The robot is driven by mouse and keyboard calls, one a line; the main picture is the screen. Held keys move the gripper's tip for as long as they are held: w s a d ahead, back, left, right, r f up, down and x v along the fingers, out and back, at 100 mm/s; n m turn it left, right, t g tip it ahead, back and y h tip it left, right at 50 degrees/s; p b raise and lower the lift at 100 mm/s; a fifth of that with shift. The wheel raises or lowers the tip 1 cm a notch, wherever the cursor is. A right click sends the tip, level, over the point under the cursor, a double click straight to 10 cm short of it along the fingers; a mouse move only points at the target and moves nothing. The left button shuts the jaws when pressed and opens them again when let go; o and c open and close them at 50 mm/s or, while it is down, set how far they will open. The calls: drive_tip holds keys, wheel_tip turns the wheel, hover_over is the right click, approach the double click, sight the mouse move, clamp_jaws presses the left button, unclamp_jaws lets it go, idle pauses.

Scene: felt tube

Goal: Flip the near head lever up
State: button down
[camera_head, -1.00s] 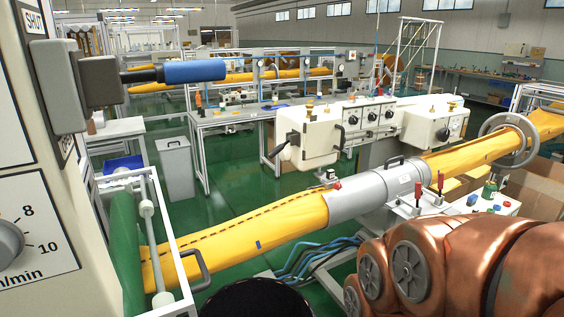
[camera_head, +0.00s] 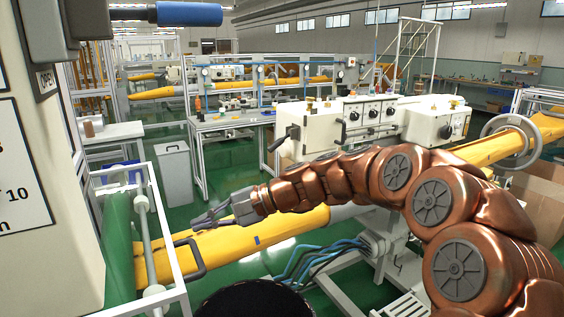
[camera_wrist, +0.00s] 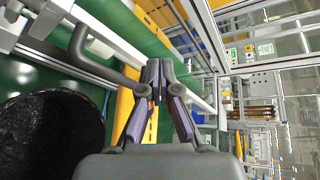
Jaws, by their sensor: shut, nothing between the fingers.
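My gripper (camera_head: 203,219) is shut and empty. It reaches left over the yellow tube (camera_head: 262,232), near the white roller frame at lower left. In the wrist view my gripper (camera_wrist: 160,75) points at that frame, its fingertips just right of a grey curved handle (camera_wrist: 112,72). A lever with a blue grip (camera_head: 188,14) sticks out rightward, roughly level, from the close panel at top left, above an OPEN label. Two white machine heads stand farther back: the left one has a black lever (camera_head: 284,138), the right one a dark knob or lever (camera_head: 446,131). My gripper is apart from all of these.
The white frame (camera_head: 171,228) holds a green roller (camera_head: 118,240). A dark round bin (camera_head: 255,300) stands below my gripper. A grey bin (camera_head: 174,172) and a bench stand behind.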

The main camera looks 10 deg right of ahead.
drive_tip(key=w+d+f+m+t+y+b, duration=0.15)
drive_tip(key=w+d+m+t, duration=0.3)
drive_tip(key=w, duration=0.65)
drive_tip(key=w+d+m+t+y+b, duration=0.2)
drive_tip(key=w+d+m+t, duration=0.25)
drive_tip(key=w, duration=0.75)
drive_tip(key=w+d+f+m+t+h+b, duration=0.1)
drive_tip(key=w+d+f+m+t+h, duration=0.1)
drive_tip(key=d, duration=0.5)
drive_tip(key=w+d+f+m+t+h+b, duration=0.1)
drive_tip(key=w+d+f+m+t+h, duration=0.1)
drive_tip(key=w+d, duration=0.4)
drive_tip(key=w+d+f+m+t+h+b, duration=0.2)
drive_tip(key=w+d+f+m+t, duration=0.2)
drive_tip(key=d, duration=0.5)
drive_tip(key=shift+w+d+f+t, duration=0.15)
drive_tip(key=shift+d+f+t, duration=0.15)
drive_tip(key=shift+f+t, duration=0.1)
